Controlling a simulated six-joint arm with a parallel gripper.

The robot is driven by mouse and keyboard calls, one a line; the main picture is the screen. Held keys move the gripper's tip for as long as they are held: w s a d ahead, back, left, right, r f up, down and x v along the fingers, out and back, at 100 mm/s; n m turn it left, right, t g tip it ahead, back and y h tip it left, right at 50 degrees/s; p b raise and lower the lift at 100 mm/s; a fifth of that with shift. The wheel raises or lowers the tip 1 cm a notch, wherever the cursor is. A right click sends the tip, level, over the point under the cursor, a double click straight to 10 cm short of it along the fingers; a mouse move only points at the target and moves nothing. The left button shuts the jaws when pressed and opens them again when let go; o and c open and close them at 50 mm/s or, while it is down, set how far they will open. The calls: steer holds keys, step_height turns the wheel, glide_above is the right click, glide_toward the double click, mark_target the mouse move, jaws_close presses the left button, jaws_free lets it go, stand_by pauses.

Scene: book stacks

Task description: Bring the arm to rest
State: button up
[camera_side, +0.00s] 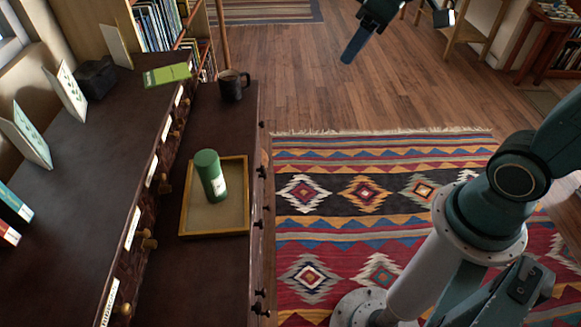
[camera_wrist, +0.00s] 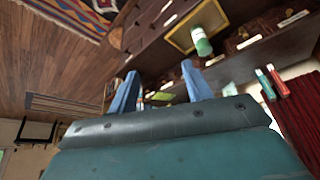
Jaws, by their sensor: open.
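My gripper (camera_wrist: 159,68) is open and empty, with two blue fingers set apart in the wrist view. In the side view, part of my gripper (camera_side: 372,22) shows at the top edge, high over the wooden floor, with one blue finger pointing down. The rest of it is cut off by the frame. It touches nothing that I can see.
A green cylinder (camera_side: 210,175) stands in a yellow-rimmed tray (camera_side: 215,234) on the dark cabinet. A dark mug (camera_side: 231,88) and a green book (camera_side: 166,75) are behind it. Cards stand at left. The floor by the patterned rug (camera_side: 375,205) is clear.

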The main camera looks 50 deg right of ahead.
steer(key=s+m+t+h, duration=0.1)
steer(key=s+m, duration=0.1)
steer(key=s, duration=1.1)
steer(key=shift+s+d+m, duration=0.2)
steer(key=shift+s+m, duration=0.05)
steer(key=shift+m, duration=0.15)
stand_by(0.3)
